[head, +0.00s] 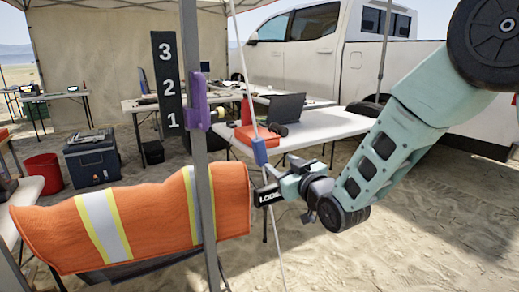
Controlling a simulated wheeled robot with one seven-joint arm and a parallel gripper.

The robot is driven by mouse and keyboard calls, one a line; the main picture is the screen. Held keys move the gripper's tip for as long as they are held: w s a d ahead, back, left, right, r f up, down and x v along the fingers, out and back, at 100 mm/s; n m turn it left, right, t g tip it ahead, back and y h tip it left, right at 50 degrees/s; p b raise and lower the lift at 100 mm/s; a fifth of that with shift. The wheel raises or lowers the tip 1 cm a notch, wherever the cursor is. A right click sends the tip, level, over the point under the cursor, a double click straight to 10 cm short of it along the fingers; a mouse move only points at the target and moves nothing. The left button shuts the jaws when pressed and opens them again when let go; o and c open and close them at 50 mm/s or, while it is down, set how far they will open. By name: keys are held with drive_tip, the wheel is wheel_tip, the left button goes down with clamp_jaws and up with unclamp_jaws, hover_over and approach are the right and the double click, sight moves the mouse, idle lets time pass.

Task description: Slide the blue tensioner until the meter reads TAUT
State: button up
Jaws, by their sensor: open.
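The blue tensioner (260,152) is a small blue cylinder on a thin, pale, slanting line (245,95). A small black meter (269,197) sits lower down beside the line. Its white letters read "LOOS", with its right end hidden behind my gripper, so the word looks like LOOSE. My gripper (280,182) is open at the end of my teal arm, just below and slightly right of the tensioner. Its fingertips are small and partly unclear against the line and meter, and I see no clear contact with the tensioner.
A grey pole (196,120) with a purple clamp (200,105) and a black 3-2-1 board (168,85) stands to the left. An orange vest (150,218) hangs in front. A white table (320,124) with a laptop (283,108) stands behind. Sand is open at lower right.

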sight(258, 140)
drive_tip(key=p+x, duration=0.2)
drive_tip(key=x, duration=1.3)
drive_tip(key=shift+c, duration=0.3)
clamp_jaws()
drive_tip(key=shift+s+a+r, duration=0.1)
drive_tip(key=shift+a+r, duration=0.05)
drive_tip(key=shift+r, duration=0.6)
drive_tip(key=shift+s+a+r, duration=0.1)
drive_tip(key=shift+r, duration=0.7)
drive_tip(key=shift+o, duration=0.3)
unclamp_jaws()
drive_tip(key=shift+f, duration=0.1)
drive_tip(key=b+v, duration=0.2)
drive_tip(key=v, duration=1.5)
drive_tip(key=shift+b, duration=0.4)
drive_tip(key=shift+s+d, duration=0.1)
drive_tip(key=shift+s, duration=0.05)
